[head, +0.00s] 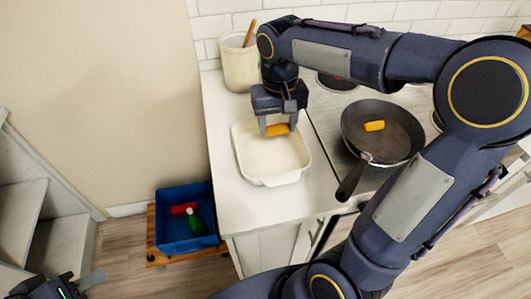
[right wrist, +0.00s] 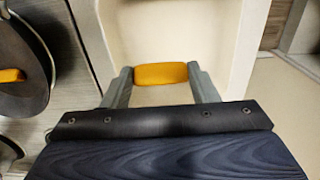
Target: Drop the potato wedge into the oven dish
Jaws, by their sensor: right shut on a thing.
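My right gripper (head: 278,128) is shut on an orange-yellow potato wedge (head: 278,130), above the back part of the white oven dish (head: 277,177). The right wrist view shows the wedge (right wrist: 160,74) between the two grey fingers, with the pale dish (right wrist: 165,28) behind it. The visible floor of the dish is empty. A second wedge (head: 374,126) lies in the dark frying pan (head: 400,145) on the stove. My left gripper (head: 92,280) shows only partly at the bottom left corner, far from the dish, and its jaws cannot be made out.
A cream utensil crock (head: 240,68) with a wooden handle stands behind the dish. The pan's handle (head: 353,182) points toward the counter's front edge. The counter in front of the dish is clear.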

